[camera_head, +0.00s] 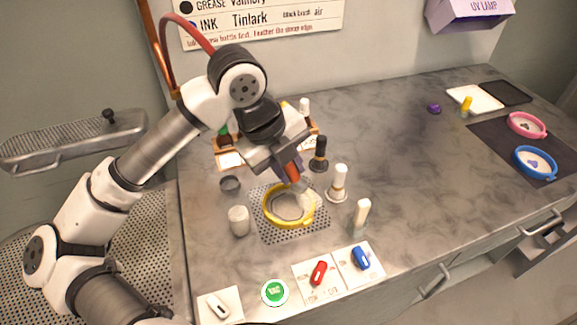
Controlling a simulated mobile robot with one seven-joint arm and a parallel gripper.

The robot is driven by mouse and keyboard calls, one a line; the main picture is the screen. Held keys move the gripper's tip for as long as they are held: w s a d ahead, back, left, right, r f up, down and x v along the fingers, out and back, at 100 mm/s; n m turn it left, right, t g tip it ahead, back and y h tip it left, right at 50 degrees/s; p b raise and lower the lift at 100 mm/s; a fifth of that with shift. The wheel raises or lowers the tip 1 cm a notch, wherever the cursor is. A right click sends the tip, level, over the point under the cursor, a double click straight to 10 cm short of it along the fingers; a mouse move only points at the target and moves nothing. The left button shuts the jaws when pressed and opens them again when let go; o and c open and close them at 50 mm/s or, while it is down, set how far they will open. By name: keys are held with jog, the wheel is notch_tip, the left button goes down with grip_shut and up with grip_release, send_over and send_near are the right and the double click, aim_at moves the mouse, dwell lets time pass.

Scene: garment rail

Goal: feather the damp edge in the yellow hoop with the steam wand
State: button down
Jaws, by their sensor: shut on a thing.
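The yellow hoop (268,211) lies on a perforated metal plate (261,234) on the worktop, with pale cloth (287,208) inside it. My gripper (285,163) is above the hoop's far side and shut on the steam wand (291,174), which has a red-orange part and points down toward the cloth. A whitish haze shows at the wand's lower end, over the right part of the hoop. The haze and the wand hide part of the cloth, and I cannot make out the damp edge. Whether the tip touches the cloth cannot be told.
Around the plate stand a white cylinder (239,221), a white-capped bottle (338,183), a black-topped bottle (319,154) and a pale stick (360,216). In front are a green button (275,292), a red switch (318,273) and a blue switch (361,258). The worktop's right middle is clear.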

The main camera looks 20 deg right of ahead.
jog(key=shift+w, duration=0.15)
jog(key=shift+w+a+b, duration=0.25)
jog(key=shift+w, duration=0.3)
jog(key=shift+w+a+b, duration=0.2)
jog(key=shift+w+a, duration=0.05)
jog(key=shift+w, duration=0.25)
jog(key=shift+w+a+b, duration=0.35)
jog(key=shift+w+a, duration=0.35)
jog(key=shift+a, duration=0.3)
jog(key=shift+a, duration=0.1)
jog(key=shift+s+a+b, duration=0.1)
jog(key=shift+a+b, duration=0.35)
jog(key=shift+a, duration=0.75)
